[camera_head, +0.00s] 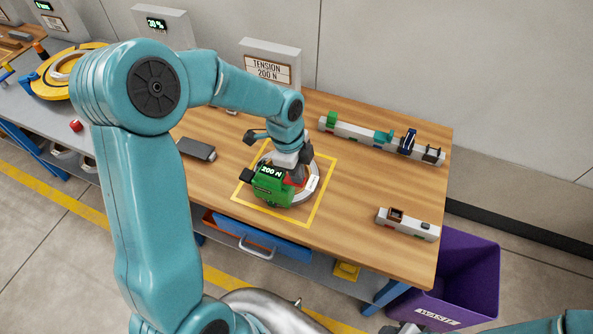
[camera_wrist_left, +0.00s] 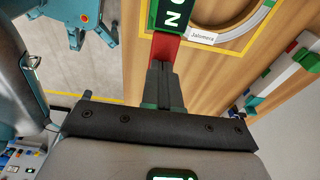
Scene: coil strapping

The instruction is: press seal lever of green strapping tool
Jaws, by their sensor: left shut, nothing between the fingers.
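The green strapping tool (camera_head: 272,189) sits on the coil (camera_head: 308,190) inside a yellow square on the wooden table. Its display reads 200 N. A red lever (camera_head: 296,177) shows on the tool's right side. My left gripper (camera_head: 303,160) is shut and empty, pointing down at the lever. In the left wrist view, the shut fingertips (camera_wrist_left: 164,68) are right at the red lever (camera_wrist_left: 165,47), beside the tool's display (camera_wrist_left: 172,14); I cannot tell whether they touch. Part of my right gripper (camera_head: 402,328) shows at the bottom edge, its fingers unclear.
A rail with several coloured parts (camera_head: 375,139) lies at the back right. A short grey block (camera_head: 408,224) lies at the right edge. A dark device (camera_head: 196,149) lies left of the tool. A purple bin (camera_head: 466,273) stands right of the table. A "TENSION 200 N" sign (camera_head: 270,68) stands behind.

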